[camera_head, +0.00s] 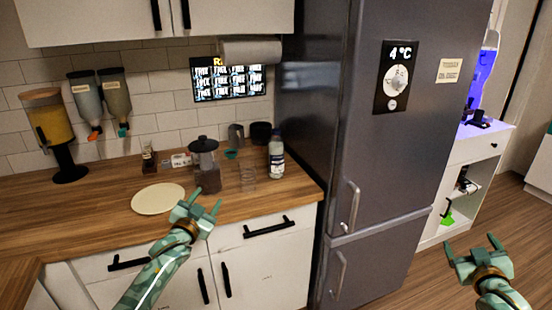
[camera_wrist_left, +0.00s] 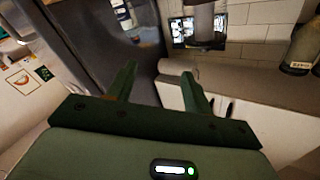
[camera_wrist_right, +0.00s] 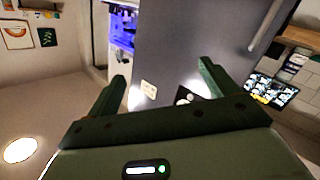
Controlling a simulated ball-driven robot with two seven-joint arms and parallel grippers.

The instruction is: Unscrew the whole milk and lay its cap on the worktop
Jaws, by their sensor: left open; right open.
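A clear bottle with a white label and a dark cap (camera_head: 276,155) stands upright at the right end of the wooden worktop (camera_head: 108,208), beside the fridge. Its label is too small to read, so I cannot tell for sure that it is the whole milk. The cap appears to be on it. My left gripper (camera_head: 207,198) is open and empty, in front of the worktop's front edge, lower left of the bottle. My right gripper (camera_head: 470,243) is open and empty, far right of the bottle, in front of the fridge and white cabinet.
A glass (camera_head: 248,178) stands just left of the bottle, with a dark-lidded jar (camera_head: 204,165) further left. A round pale board (camera_head: 158,199) lies near the front edge. The tall grey fridge (camera_head: 345,130) closes off the right side. Bare worktop lies left of the board.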

